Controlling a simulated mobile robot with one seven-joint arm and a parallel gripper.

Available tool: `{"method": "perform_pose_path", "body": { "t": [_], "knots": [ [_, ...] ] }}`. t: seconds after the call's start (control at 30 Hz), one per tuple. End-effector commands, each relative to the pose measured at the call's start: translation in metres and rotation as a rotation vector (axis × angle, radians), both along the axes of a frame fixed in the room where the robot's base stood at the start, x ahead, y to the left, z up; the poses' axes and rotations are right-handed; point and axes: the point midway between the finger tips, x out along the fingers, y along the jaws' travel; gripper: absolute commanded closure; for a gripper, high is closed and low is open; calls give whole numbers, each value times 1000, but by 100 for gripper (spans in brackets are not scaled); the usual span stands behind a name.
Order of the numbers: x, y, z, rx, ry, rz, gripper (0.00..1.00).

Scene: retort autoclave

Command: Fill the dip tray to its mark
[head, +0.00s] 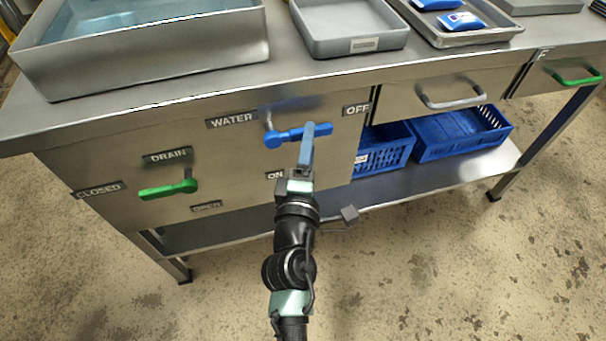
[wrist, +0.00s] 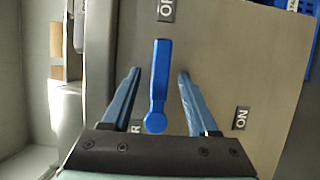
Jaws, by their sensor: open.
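The dip tray (head: 150,68) is probably the large steel basin at the top left of the bench in the head view. It holds bluish water (head: 130,15); I cannot make out a fill mark. The blue WATER lever (head: 288,137) on the front panel points right, toward the OFF label (head: 356,109); the ON label (head: 275,175) is below. My gripper (head: 309,128) is at the lever. In the wrist view the blue lever (wrist: 160,75) lies between the open fingers of my gripper (wrist: 159,72), with gaps on both sides.
A green DRAIN lever (head: 168,190) points left from its hub toward the CLOSED label (head: 98,190). A grey tray (head: 350,42) and a metal tray with blue packets (head: 470,38) stand on the bench. Blue crates (head: 450,150) sit on the lower shelf. The floor in front is clear.

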Motion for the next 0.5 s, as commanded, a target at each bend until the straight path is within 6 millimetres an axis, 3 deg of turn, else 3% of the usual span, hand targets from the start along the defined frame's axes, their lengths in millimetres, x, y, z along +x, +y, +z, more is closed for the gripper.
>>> {"method": "perform_pose_path", "body": {
  "t": [0.3,0.5],
  "knots": [
    [-62,8,-2,-2,1,1,40],
    [-83,11,-2,-1,1,1,40]
  ]
}}
